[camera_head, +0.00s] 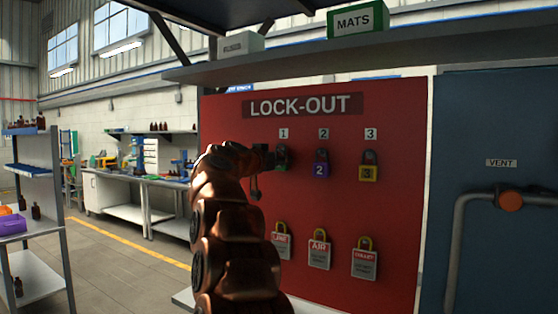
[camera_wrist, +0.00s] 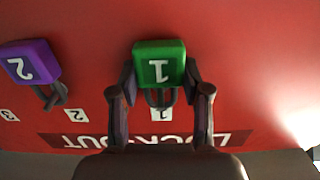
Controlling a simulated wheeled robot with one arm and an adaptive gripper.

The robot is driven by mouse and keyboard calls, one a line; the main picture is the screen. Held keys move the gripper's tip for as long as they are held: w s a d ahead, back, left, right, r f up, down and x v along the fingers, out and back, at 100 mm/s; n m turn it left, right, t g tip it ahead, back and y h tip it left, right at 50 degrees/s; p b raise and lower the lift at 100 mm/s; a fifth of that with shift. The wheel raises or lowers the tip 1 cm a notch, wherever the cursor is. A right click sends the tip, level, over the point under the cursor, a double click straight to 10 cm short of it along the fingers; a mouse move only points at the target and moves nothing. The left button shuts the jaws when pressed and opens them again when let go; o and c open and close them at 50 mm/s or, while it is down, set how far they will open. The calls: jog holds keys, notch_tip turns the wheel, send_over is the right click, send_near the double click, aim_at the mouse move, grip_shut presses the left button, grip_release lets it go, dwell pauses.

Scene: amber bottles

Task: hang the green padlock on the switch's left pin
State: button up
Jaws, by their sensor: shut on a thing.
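The green padlock (camera_wrist: 158,52), marked 1, is at the red lock-out board under the number 1 label. The wrist view shows it upside down, its dark shackle (camera_wrist: 161,98) towards the board's title. My gripper (camera_wrist: 160,82) is shut on it, one finger on each side. In the head view, my gripper (camera_head: 268,162) and arm partly cover the green padlock (camera_head: 282,160). I cannot tell whether its shackle still rests on the board's peg. The switch and its left pin are not recognisable in either view.
The purple padlock (camera_head: 321,166) and yellow padlock (camera_head: 369,172) hang to the right on the red board (camera_head: 400,220). Several tags (camera_head: 318,254) hang below. A shelf (camera_head: 330,63) overhangs the board. A blue panel with a VENT pipe (camera_head: 460,240) stands at right.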

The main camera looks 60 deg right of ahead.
dwell(0.3)
jog(key=a+p, duration=0.1)
jog(key=a, duration=0.6)
jog(key=shift+s, duration=0.15)
dwell(1.0)
dwell(0.9)
dwell(0.5)
jog(key=w+a+f+n+t+y, duration=0.2)
jog(key=w+a+f+n+t, duration=0.15)
jog(key=w+a+f, duration=0.35)
jog(key=w+a+f+n+t+y, duration=0.15)
jog(key=w+a+f+t, duration=0.3)
jog(key=w, duration=0.55)
jog(key=w+a+f+n+t+y, duration=0.1)
jog(key=w+a+f+n+t, duration=0.2)
jog(key=w+a+f, duration=0.35)
jog(key=w+a+f+n+t+y, duration=0.1)
jog(key=w+a+f+n+y, duration=0.1)
jog(key=a, duration=0.8)
jog(key=w+a+f+n+t+y, duration=0.2)
jog(key=a+f+n+y, duration=0.2)
jog(key=a, duration=0.7)
jog(key=w+a+f+n+t+y, duration=0.2)
jog(key=a+f+n+y, duration=0.1)
jog(key=a+f+y, duration=0.4)
jog(key=a+f, duration=0.3)
jog(key=a, duration=0.1)
jog(key=shift+w+a, duration=0.25)
jog(key=shift+w, duration=0.15)
